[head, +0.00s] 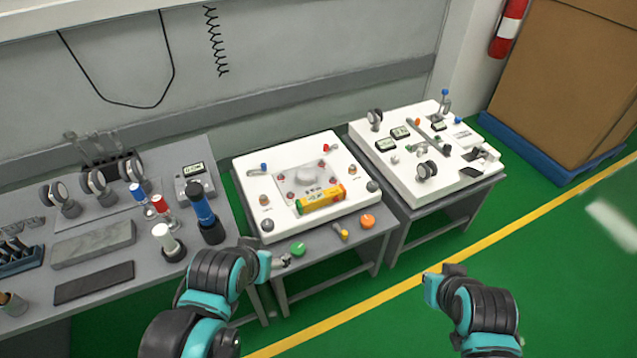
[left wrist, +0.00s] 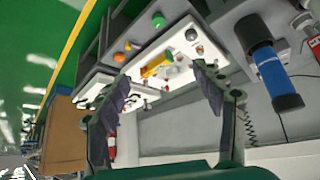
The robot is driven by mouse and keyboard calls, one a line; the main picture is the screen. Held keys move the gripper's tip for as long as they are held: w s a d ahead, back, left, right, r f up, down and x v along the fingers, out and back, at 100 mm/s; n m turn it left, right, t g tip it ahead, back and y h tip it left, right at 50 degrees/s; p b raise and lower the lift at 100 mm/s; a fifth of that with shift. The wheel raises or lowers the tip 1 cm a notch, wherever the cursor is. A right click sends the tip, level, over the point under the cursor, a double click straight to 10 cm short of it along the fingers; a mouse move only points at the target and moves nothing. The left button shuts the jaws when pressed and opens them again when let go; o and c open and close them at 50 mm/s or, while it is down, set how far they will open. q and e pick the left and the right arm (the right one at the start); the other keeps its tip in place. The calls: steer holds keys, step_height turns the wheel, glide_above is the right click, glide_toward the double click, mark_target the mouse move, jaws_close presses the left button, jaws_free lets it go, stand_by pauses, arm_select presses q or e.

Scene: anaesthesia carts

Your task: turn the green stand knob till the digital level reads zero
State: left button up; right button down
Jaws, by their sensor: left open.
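The green stand knob (head: 298,248) sits on the front ledge of the middle stand. It also shows near the top of the left wrist view (left wrist: 158,20). A yellow-orange bar with green ends (head: 320,198), which looks like the level, lies on the stand's white plate (head: 345,165); its reading is too small to make out. My left gripper (head: 268,262) is just left of the green knob in the head view. In the left wrist view its two fingers (left wrist: 158,100) are apart with nothing between them. My right gripper (head: 440,284) hangs over the green floor, its fingers unclear.
An orange knob (head: 367,222) and a small yellow knob (head: 342,234) share the ledge with the green one. A left bench carries a blue-black cylinder (head: 203,212) and a white-capped one (head: 163,238). Another white stand (head: 400,170) is at the right. The floor in front is clear.

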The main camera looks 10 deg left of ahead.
stand_by(0.7)
arm_select(q)
steer(key=n+g+p, duration=0.3)
steer(key=n+g, duration=0.4)
steer(key=n, duration=0.2)
glide_above(298, 248)
step_height(298, 248, down, 30)
steer(key=shift+f, duration=0.1)
step_height(298, 248, down, 8)
steer(key=b, duration=0.3)
steer(key=shift+r, duration=0.2)
